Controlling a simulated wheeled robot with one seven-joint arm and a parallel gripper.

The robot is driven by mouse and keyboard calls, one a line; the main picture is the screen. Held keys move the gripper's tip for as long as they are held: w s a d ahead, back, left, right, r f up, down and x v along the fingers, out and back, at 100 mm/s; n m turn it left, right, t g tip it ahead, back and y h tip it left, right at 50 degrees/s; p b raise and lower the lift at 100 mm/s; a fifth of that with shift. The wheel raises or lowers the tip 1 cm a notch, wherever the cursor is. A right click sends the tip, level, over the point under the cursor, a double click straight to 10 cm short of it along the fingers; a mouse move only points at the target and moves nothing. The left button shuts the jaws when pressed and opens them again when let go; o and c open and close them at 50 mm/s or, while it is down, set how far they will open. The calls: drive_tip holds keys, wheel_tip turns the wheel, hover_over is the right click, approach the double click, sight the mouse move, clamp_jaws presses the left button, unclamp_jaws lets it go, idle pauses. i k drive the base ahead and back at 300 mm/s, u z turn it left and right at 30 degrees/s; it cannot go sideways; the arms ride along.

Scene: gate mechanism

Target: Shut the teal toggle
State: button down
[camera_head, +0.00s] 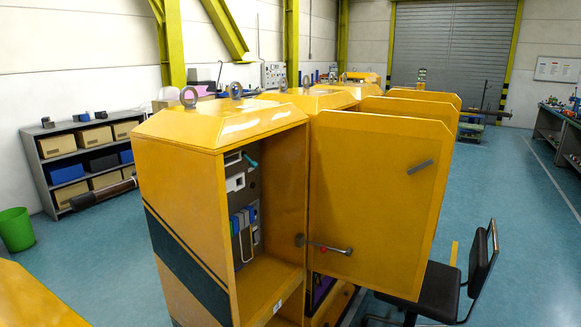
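A yellow cabinet (222,140) stands in the middle of the camera_head view, with its door (372,200) swung wide open to the right. Inside, on the grey panel in the upper part, a small teal toggle (250,160) sticks out at a slant. It is small in the picture, and I cannot tell its exact position. My gripper is not in view.
Below the toggle are blue and grey modules (243,220) with a pale looped cable. The door has a grey handle (420,167) and a red-knobbed stay bar (323,247) near its hinge edge. A black chair (450,285) stands beyond the door at right.

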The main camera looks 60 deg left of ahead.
sight(253, 163)
drive_tip(key=i, duration=0.7)
drive_tip(key=u, duration=2.7)
drive_tip(key=i, duration=1.65)
drive_tip(key=z, duration=0.05)
